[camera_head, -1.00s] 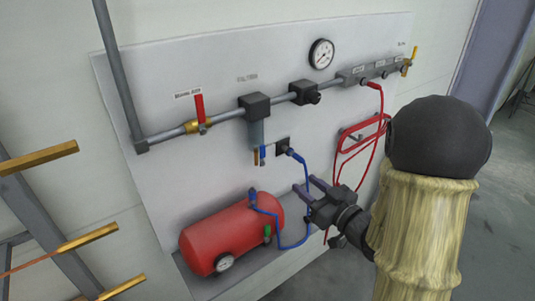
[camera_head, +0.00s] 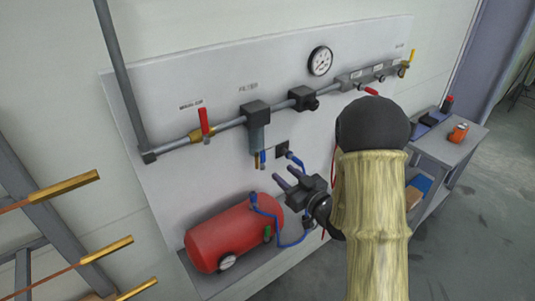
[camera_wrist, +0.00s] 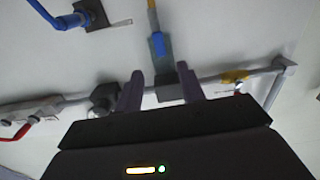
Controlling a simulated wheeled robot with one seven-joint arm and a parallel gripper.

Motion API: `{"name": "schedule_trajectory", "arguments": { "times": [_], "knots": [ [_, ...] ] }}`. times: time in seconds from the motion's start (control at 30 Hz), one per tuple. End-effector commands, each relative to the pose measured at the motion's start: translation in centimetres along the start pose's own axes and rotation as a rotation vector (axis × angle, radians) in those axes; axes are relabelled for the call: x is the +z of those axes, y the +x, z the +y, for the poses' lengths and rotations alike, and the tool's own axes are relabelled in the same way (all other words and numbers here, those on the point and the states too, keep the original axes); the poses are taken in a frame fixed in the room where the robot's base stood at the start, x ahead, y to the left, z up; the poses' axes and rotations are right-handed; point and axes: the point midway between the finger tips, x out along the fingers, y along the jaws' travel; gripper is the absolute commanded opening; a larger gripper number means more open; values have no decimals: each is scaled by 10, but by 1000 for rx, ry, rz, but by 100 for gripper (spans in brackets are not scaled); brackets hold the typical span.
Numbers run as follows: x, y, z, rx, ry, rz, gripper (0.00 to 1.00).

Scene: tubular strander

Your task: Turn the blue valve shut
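The small blue valve (camera_head: 263,156) hangs below the filter (camera_head: 257,132), beside a brass stub (camera_head: 256,162). Its handle points roughly down along the filter outlet. In the wrist view, which is upside down, the blue valve (camera_wrist: 160,45) shows beyond and between my finger tips, with the brass piece above it. My gripper (camera_head: 283,171) is open and empty, below and to the right of the valve in the head view and apart from it. The two fingers of my gripper (camera_wrist: 159,73) stand spread in the wrist view.
A blue hose runs from a wall socket (camera_head: 282,149) to the red tank (camera_head: 230,234), close to my gripper. A red lever (camera_head: 204,121) sits on the pipe at left. Brass-tipped bars (camera_head: 65,188) stand far left. A bench with an orange object (camera_head: 458,132) stands right.

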Motion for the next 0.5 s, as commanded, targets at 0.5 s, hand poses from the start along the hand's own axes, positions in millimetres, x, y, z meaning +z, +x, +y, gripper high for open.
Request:
{"name": "schedule_trajectory", "arguments": {
  "times": [0.5],
  "knots": [
    [-2,85,0,-1,0,0,39]
  ]
}}
